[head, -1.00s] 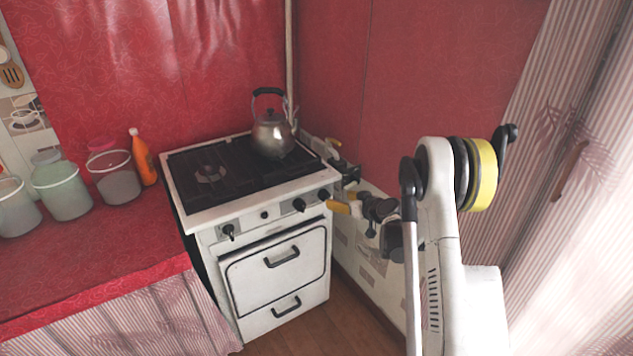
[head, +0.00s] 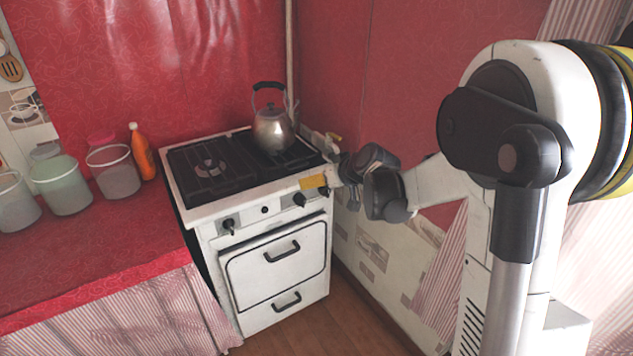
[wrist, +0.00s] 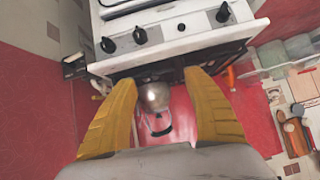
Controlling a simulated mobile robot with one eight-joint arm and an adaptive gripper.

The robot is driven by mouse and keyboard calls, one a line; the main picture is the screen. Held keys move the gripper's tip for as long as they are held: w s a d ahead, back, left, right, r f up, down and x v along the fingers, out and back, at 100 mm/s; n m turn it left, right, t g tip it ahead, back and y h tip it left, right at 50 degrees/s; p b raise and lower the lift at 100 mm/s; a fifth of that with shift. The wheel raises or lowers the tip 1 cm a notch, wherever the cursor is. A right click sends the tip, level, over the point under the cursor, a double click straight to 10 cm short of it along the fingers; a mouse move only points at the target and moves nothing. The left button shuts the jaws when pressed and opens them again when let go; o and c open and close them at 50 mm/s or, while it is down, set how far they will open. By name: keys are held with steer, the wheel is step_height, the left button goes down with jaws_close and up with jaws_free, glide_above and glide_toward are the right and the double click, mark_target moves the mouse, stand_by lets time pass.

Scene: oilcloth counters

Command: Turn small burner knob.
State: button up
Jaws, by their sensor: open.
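The white stove (head: 275,225) has a front panel with a black knob (head: 229,227) at the left, a small dark round part (head: 264,210) in the middle and a black knob (head: 299,199) at the right. Another knob (head: 323,191) is partly hidden by my finger. In the wrist view the panel is upside down, with two knobs (wrist: 108,44) (wrist: 140,35) at left and one (wrist: 223,12) at right. My gripper (head: 316,160) has yellow fingers spread open and empty at the stove's right front corner. In the wrist view its fingertips (wrist: 160,76) are apart from the knobs.
A metal kettle (head: 272,132) stands on the back right of the black cooktop (head: 208,170). Buckets (head: 63,190) and an orange bottle (head: 141,152) stand on the red counter (head: 100,240) at left. A red wall (head: 340,75) is close at right.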

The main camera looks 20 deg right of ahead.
steer(key=shift+s+a+r, duration=0.55)
steer(key=shift+s+r, duration=0.05)
steer(key=shift+s, duration=0.25)
stand_by(0.6)
